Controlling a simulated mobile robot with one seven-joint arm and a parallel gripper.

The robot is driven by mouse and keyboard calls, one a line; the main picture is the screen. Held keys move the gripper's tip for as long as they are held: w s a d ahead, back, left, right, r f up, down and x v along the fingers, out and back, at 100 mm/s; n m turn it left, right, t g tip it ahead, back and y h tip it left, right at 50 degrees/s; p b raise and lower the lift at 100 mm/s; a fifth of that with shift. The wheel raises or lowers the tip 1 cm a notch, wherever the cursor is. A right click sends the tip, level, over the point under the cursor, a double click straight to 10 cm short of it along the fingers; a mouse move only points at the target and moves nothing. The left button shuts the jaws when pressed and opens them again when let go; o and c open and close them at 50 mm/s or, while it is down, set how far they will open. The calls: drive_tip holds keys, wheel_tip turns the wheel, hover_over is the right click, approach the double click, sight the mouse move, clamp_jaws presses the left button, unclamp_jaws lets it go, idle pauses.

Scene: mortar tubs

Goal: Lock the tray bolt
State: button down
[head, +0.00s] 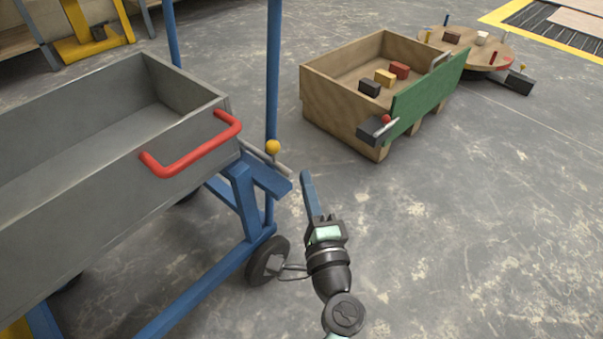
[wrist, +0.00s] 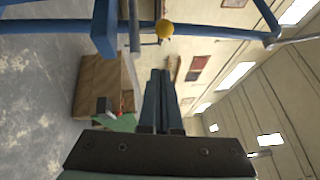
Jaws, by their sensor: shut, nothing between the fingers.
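The tray bolt is a grey rod (head: 262,156) with a yellow ball knob (head: 273,147). It sits on the blue cart frame (head: 243,190), just beyond the right end of the grey tray (head: 70,185) with its red handle (head: 190,158). The yellow knob also shows at the top of the wrist view (wrist: 164,28), with the rod (wrist: 134,25) beside it. My gripper (head: 306,176) is shut and empty, to the right of the knob and apart from it in the head view. Its blue fingers (wrist: 158,75) are together in the wrist view.
A wooden crate (head: 318,98) with a green panel (head: 425,98), a red-knobbed latch (head: 386,120) and several blocks stands on the floor behind my gripper. A round wooden table (head: 490,62) is at the back right. The floor at right is clear. A blue post (head: 273,70) rises behind the knob.

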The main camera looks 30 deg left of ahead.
drive_tip(key=p+v, duration=0.1)
drive_tip(key=v, duration=0.6)
drive_tip(key=shift+s, duration=0.15)
drive_tip(key=w+d+r+n+t+h+p, duration=0.15)
drive_tip(key=r+n+p, duration=0.3)
drive_tip(key=r, duration=0.95)
drive_tip(key=w+d+r+n+t+p, duration=0.1)
drive_tip(key=w+r+n+p, duration=0.3)
drive_tip(key=r, duration=1.1)
drive_tip(key=w+d+r+n+t+h+p, duration=0.1)
drive_tip(key=d+r+n+t+p, duration=0.3)
drive_tip(key=r, duration=1)
drive_tip(key=s+d+r+t+h+p, duration=0.2)
drive_tip(key=s+r+h+p, duration=0.15)
drive_tip(key=r, duration=0.75)
drive_tip(key=s+d+r+t+h+p, duration=0.25)
drive_tip(key=s+r+p, duration=0.2)
drive_tip(key=r, duration=0.55)
drive_tip(key=s+d+r+t+h+p, duration=0.1)
drive_tip(key=s+d+r+h+p, duration=0.25)
drive_tip(key=r, duration=0.75)
wheel_tip(320, 180, up, 34)
drive_tip(key=a+p, duration=0.1)
drive_tip(key=p, duration=3.4)
drive_tip(key=shift+s+r+m, duration=0.15)
drive_tip(key=shift+s+m, duration=0.05)
drive_tip(key=shift+m, duration=0.25)
